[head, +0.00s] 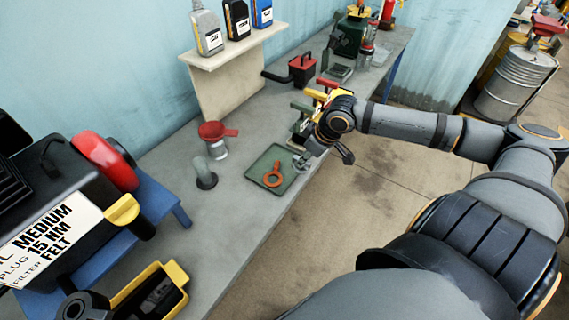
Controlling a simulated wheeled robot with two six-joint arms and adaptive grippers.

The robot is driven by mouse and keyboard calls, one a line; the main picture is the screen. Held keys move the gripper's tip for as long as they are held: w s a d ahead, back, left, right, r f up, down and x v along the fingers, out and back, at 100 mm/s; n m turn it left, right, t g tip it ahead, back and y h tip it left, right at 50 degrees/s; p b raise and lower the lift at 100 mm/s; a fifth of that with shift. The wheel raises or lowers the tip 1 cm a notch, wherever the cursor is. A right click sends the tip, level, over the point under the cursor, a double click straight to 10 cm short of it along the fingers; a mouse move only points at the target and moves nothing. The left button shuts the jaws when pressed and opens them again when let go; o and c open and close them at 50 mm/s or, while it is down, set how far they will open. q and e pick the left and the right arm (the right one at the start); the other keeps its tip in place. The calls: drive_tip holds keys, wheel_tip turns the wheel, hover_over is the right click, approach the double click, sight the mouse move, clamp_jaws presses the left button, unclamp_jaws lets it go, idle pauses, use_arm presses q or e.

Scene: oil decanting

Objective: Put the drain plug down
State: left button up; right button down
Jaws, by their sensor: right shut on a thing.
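My right gripper (302,160) reaches in from the right and points down over the right edge of a green tray (262,166) on the grey workbench. It is shut on the drain plug, which is too small and too covered by the fingers to make out. An orange ring-ended tool (273,176) lies in the tray, to the left of the gripper. I cannot tell whether the fingertips touch the tray.
A red funnel on a clear jar (216,140) and a grey cup (205,175) stand left of the tray. A black engine with a red cap (103,160) is at left, a yellow bin (150,292) at the bottom. Bottles (207,30) stand on a shelf. Bench is clear below the tray.

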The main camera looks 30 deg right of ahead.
drive_tip(key=shift+w+f+b, duration=0.75)
drive_tip(key=shift+f+b, duration=0.1)
drive_tip(key=shift+f, duration=0.05)
drive_tip(key=w+d+f, duration=0.1)
drive_tip(key=w+f, duration=0.1)
drive_tip(key=w, duration=0.1)
drive_tip(key=w+d+f, duration=0.2)
drive_tip(key=w, duration=0.1)
drive_tip(key=w+d+f+p, duration=0.1)
drive_tip(key=w+f, duration=0.2)
drive_tip(key=w, duration=0.1)
drive_tip(key=shift+d, duration=0.15)
drive_tip(key=shift+f, duration=0.2)
drive_tip(key=f, duration=0.2)
drive_tip(key=f+p, duration=0.1)
drive_tip(key=shift+w+d, duration=0.1)
drive_tip(key=shift+w, duration=0.15)
use_arm(q)
drive_tip(key=shift+s+d+f, duration=0.1)
drive_tip(key=shift+s+f, duration=0.1)
drive_tip(key=shift+f, duration=0.3)
drive_tip(key=shift+s+f, duration=0.15)
drive_tip(key=shift+f, duration=0.3)
use_arm(e)
drive_tip(key=shift+f, duration=0.3)
drive_tip(key=shift+f, duration=0.1)
